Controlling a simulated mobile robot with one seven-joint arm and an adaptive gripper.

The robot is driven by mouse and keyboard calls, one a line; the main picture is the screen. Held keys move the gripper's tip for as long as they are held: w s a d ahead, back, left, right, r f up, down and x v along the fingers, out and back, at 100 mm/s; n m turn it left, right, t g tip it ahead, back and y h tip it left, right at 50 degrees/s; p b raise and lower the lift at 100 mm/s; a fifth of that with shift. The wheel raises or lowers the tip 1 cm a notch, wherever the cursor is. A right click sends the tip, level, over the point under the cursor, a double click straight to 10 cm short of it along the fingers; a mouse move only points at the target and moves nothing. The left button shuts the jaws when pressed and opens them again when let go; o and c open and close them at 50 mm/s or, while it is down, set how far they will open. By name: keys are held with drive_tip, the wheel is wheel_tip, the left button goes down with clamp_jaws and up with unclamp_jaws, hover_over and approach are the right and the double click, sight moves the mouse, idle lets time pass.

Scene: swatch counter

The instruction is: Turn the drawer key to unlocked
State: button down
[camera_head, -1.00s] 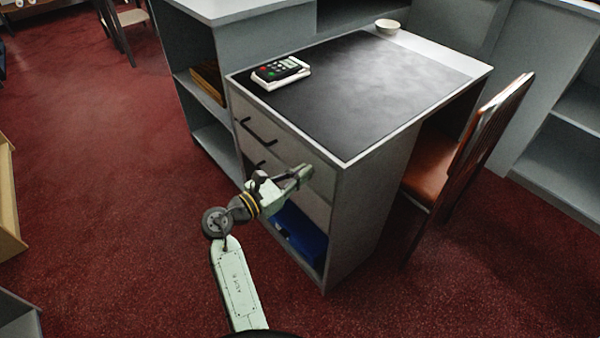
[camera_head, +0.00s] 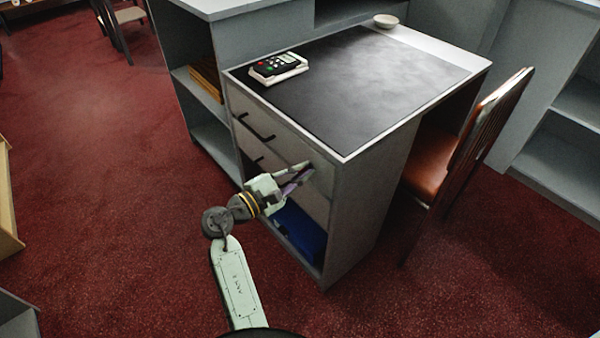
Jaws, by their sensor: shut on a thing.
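The desk's drawer unit has a top drawer (camera_head: 290,139) with a dark bar handle (camera_head: 256,129) near its left side. The drawer is shut. My gripper (camera_head: 307,170) is at the right part of the drawer front, its fingertips against or very close to the face. It is shut on the drawer key, which is too small and too covered by the fingers to make out. A purplish sliver shows between the fingers; I cannot tell what it is. The key's angle and the lock face are hidden.
A remote-like device (camera_head: 275,66) lies on the black desk mat (camera_head: 370,90), and a small bowl (camera_head: 386,21) stands at the back. A blue bin (camera_head: 300,232) sits in the open space below the drawers.

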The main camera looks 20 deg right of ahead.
drive_tip(key=m+b, duration=0.1)
drive_tip(key=m, duration=0.1)
drive_tip(key=m+b, duration=0.2)
drive_tip(key=m, duration=0.1)
drive_tip(key=shift+s+f+m, duration=0.15)
drive_tip(key=shift+f+m, duration=0.15)
drive_tip(key=shift+f, duration=0.1)
drive_tip(key=shift+m+b, duration=1.25)
drive_tip(key=shift+m, duration=0.15)
drive_tip(key=c, duration=1.7)
unclamp_jaws()
drive_tip(key=v, duration=1.2)
drive_tip(key=shift+r, duration=0.1)
